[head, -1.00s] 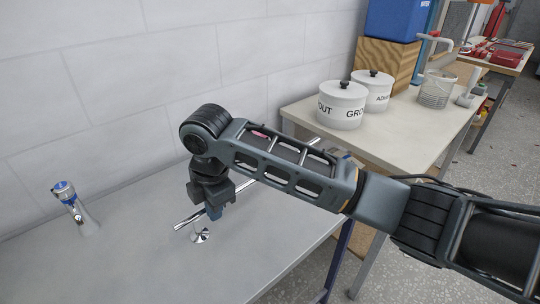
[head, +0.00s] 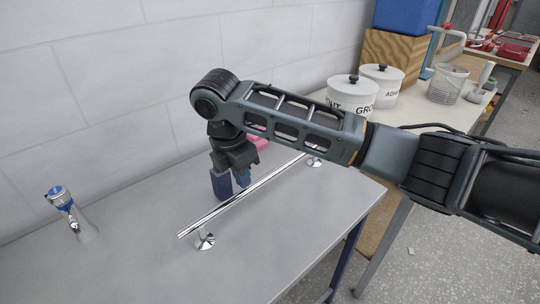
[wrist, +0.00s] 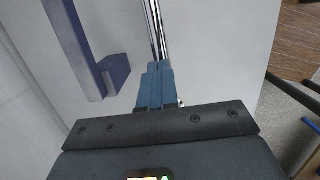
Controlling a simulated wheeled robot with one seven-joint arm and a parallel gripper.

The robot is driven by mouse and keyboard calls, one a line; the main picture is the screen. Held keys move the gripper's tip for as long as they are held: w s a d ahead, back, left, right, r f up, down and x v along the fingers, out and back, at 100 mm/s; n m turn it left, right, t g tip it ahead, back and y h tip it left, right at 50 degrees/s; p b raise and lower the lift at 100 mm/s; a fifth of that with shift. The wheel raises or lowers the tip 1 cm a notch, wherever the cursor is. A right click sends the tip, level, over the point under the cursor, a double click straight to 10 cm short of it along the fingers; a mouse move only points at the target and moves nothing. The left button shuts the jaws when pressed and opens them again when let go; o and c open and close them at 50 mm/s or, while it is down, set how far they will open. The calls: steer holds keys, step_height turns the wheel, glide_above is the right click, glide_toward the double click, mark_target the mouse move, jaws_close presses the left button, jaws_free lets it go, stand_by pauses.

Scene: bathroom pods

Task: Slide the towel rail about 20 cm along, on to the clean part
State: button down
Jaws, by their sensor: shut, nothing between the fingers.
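The chrome towel rail (head: 225,206) runs diagonally above the grey bench top on two round-footed posts. Its near post (head: 205,241) is close to the left end, and its far post (head: 314,160) is at the right end. My gripper (head: 243,180) points down beside the rail's middle, at its wall side, with the fingers together and empty. In the wrist view the shut blue fingers (wrist: 156,76) line up with the rail (wrist: 157,25), which runs on past their tips. Whether they touch it is unclear. No clean or dirty part can be told apart.
A pink thing (head: 261,142) lies behind. White pots (head: 351,96) are on the side table.

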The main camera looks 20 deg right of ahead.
mark_target(281, 166)
steer(key=w+d, duration=0.1)
steer(key=d, duration=0.2)
steer(key=w+d+p, duration=0.1)
steer(key=d, duration=0.3)
steer(key=w+d+p, duration=0.1)
steer(key=w+d, duration=0.1)
steer(key=d, duration=0.2)
steer(key=shift+d+f, duration=0.1)
steer(key=shift+f, duration=0.2)
steer(key=shift+s+f, duration=0.15)
steer(key=shift+f, duration=0.35)
